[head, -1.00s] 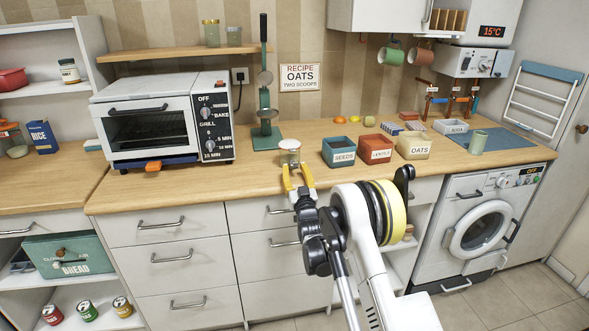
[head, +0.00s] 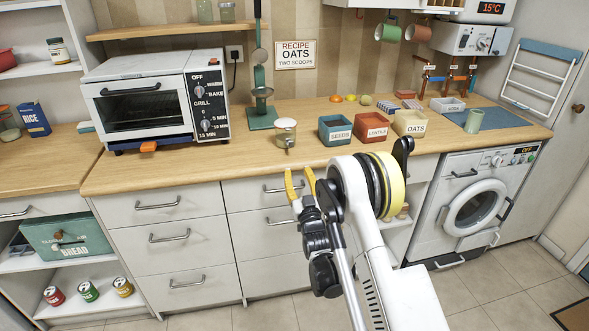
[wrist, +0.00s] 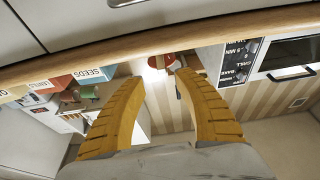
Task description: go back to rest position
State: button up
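My gripper (head: 300,172) is in front of the counter, just below its front edge. Its two yellow fingers point up toward the counter and are spread apart. In the wrist view the open fingers (wrist: 160,78) have nothing clasped between them. A small pale-topped jar (head: 285,132) stands upright on the counter near the front edge, above the fingertips and apart from them. In the wrist view a small red round thing shows beyond the fingertips; I cannot tell what it is.
The wooden counter edge (head: 235,165) and drawer fronts (head: 170,238) lie close behind my gripper. Seeds (head: 337,131), lentils (head: 371,128) and oats (head: 410,122) boxes stand right of the jar. A toaster oven (head: 150,95) stands left. The floor (head: 490,290) at front right is clear.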

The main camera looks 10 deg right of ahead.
notch_tip(320, 180, up, 9)
jog(key=s+g, duration=0.1)
jog(key=g, duration=0.2)
jog(key=s+r+g, duration=0.4)
jog(key=s+r, duration=0.1)
jog(key=s, duration=0.6)
jog(key=s+f+g, duration=0.3)
jog(key=s, duration=1.2)
jog(key=s+f+g, duration=0.3)
jog(key=s+g, duration=0.1)
jog(key=s, duration=1.1)
jog(key=shift+s, duration=0.3)
jog(key=shift+r, duration=0.1)
